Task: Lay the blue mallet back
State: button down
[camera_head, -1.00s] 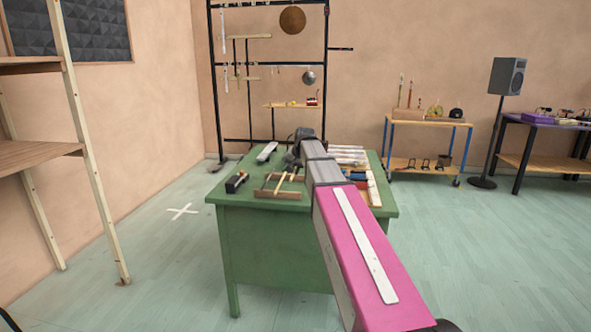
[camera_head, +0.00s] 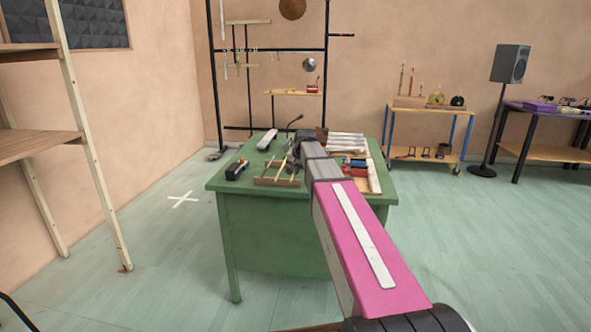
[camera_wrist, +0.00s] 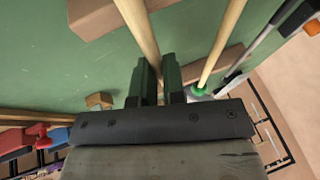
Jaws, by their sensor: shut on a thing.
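My gripper (camera_wrist: 158,82) is shut on a pale wooden stick (camera_wrist: 137,28), the handle of a mallet, in the wrist view. The head of this mallet is hidden below the gripper, so its colour does not show. A second stick with a green head (camera_wrist: 198,91) lies just to the right, apart from the fingers. Wooden rack bars show at the upper left (camera_wrist: 92,14) and on the right (camera_wrist: 222,62). In the head view the wooden rack (camera_head: 277,182) stands at the front of the green table (camera_head: 235,190), and my arm hides part of the gripper area.
A black-ended block (camera_head: 236,170) and a pale bar (camera_head: 267,139) lie left on the table. White bars (camera_head: 347,142) and red and blue pieces (camera_head: 356,168) lie right of my arm. A black frame with hanging instruments (camera_head: 327,75) stands behind.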

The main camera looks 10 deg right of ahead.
jog(key=shift+f, duration=0.3)
dwell(0.5)
jog(key=c, duration=1.1)
grip_release()
jog(key=v, duration=1)
jog(key=shift+s+r, duration=0.15)
jog(key=shift+r, duration=0.2)
jog(key=shift+s+d, duration=0.1)
